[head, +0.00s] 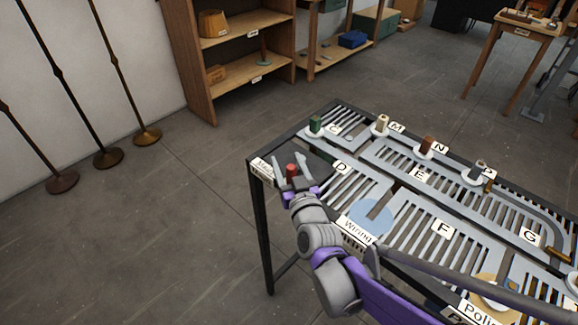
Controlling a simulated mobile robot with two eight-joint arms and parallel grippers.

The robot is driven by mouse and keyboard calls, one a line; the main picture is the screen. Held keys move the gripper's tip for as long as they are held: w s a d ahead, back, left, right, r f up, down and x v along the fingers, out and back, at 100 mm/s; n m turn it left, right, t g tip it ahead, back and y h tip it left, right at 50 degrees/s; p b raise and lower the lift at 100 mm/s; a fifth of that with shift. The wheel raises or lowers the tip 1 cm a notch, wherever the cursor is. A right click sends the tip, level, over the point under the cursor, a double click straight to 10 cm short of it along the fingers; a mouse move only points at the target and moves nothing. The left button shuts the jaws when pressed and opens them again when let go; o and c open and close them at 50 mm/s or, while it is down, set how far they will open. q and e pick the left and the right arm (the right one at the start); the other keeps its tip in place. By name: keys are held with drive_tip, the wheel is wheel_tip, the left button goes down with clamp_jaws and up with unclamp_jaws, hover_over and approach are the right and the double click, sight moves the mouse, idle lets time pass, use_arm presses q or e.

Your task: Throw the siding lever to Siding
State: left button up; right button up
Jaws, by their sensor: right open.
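A short red knob (291,171), which looks like the lever's handle, stands on a dark plate (318,160) at the table's near left corner. A white label beginning with "M" (262,168) is on the table edge left of it; the rest of its text is too small to read. I cannot make out a "Siding" label. My right gripper (290,168) is open, with one finger on each side of the red knob. I cannot tell whether the fingers touch it. The lever's base is partly hidden by the gripper. My left gripper is not in view.
The black-framed table (258,205) has slotted grey panels marked with letters. Green (316,124), cream (382,122), brown (427,145) and grey spools stand along its far side. A "Wiring" label (357,230) is at the front.

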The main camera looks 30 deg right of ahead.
drive_tip(key=p+v, duration=0.1)
drive_tip(key=v, duration=0.9)
drive_tip(key=shift+s, duration=0.35)
drive_tip(key=shift+a, duration=0.1)
drive_tip(key=shift+c, duration=0.4)
